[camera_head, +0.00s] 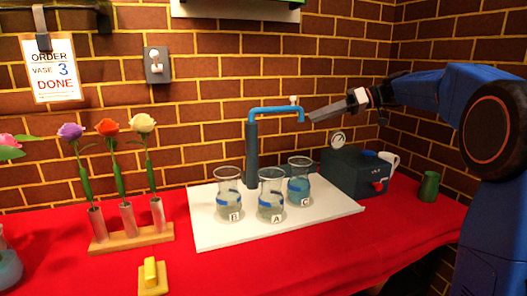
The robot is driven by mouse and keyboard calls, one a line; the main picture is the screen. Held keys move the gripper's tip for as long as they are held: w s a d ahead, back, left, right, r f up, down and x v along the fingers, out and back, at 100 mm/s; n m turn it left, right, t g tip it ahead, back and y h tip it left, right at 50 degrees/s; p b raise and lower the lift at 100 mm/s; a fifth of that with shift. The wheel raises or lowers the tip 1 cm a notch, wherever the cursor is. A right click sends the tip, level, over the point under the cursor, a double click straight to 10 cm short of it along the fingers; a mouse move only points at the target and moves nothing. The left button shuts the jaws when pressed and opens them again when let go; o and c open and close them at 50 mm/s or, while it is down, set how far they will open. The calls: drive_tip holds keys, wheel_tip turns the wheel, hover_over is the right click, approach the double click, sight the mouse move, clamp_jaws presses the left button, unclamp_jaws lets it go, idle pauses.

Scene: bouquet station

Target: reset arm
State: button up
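My gripper (328,111) is at the end of my blue arm, which reaches in from the right. It is raised above the table, to the right of the blue tap (276,110) and close to its spout. It points left and slightly down. Its fingers show edge-on, so I cannot tell whether it is open or shut. No object shows clearly in it. Three glass beakers labelled B (229,199), A (271,200) and C (299,187) stand below on a white board (215,232); each holds some liquid.
A wooden rack (133,239) holds purple, orange and white flowers in tubes. An order sign (52,70) hangs on the brick wall.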

drive_tip(key=s+a+f+m+h, duration=0.1)
drive_tip(key=s+f+m+h, duration=0.3)
drive_tip(key=s, duration=0.8)
drive_tip(key=s+d+f+m+t+h, duration=0.1)
drive_tip(key=s+d+f+m+h, duration=0.2)
drive_tip(key=s+f, duration=1)
drive_tip(key=s+d+f+m+t+h, duration=0.1)
drive_tip(key=s+d+f+m+h, duration=0.3)
drive_tip(key=s+f, duration=0.9)
drive_tip(key=s+d+h, duration=0.2)
drive_tip(key=s+d, duration=0.2)
drive_tip(key=s, duration=0.2)
drive_tip(key=shift+s, duration=0.25)
drive_tip(key=shift+o, duration=0.4)
drive_tip(key=shift+d+r, duration=0.1)
